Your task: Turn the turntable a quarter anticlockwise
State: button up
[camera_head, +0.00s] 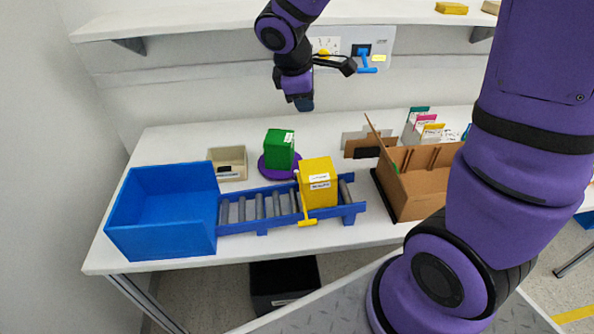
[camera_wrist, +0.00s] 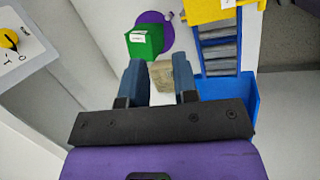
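The turntable, a purple disc (camera_head: 269,172), lies on the white table left of centre. It also shows in the wrist view (camera_wrist: 165,30). A green box (camera_head: 279,149) stands upright on it and covers most of its top; the box also shows in the wrist view (camera_wrist: 146,41). My gripper (camera_head: 305,103) is in the air in front of the back wall, above and behind the green box. In the wrist view my gripper (camera_wrist: 158,72) has its two fingers apart with nothing between them. It touches neither the box nor the disc.
A blue roller rack (camera_head: 262,227) with a yellow box (camera_head: 318,183) stands in front. A blue bin (camera_head: 160,212), a beige tray (camera_head: 240,164) and a brown cardboard box (camera_head: 408,205) flank it. A wall panel (camera_head: 387,45) with a yellow knob is beside my wrist, below a shelf.

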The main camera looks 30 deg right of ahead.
jog(key=s+d+r+m+t+y, duration=0.1)
jog(key=s+d+r+m, duration=0.1)
jog(key=s+r+m, duration=0.35)
jog(key=s+d+r+m+t+y, duration=0.1)
jog(key=s+d+r+m+t, duration=0.2)
jog(key=s+r, duration=0.4)
jog(key=w+d+m+h, duration=0.1)
jog(key=w+d, duration=0.4)
jog(key=w, duration=0.4)
jog(key=w+f+n+t+y, duration=0.15)
jog(key=w+f+n, duration=0.25)
jog(key=w+f, duration=0.65)
jog(key=n+g+y, duration=0.5)
jog(key=n+g, duration=0.1)
jog(key=n, duration=0.1)
send_near(297, 170)
jog(key=x, duration=1)
jog(key=shift+w+d+f, duration=0.1)
jog(key=shift+f, duration=0.1)
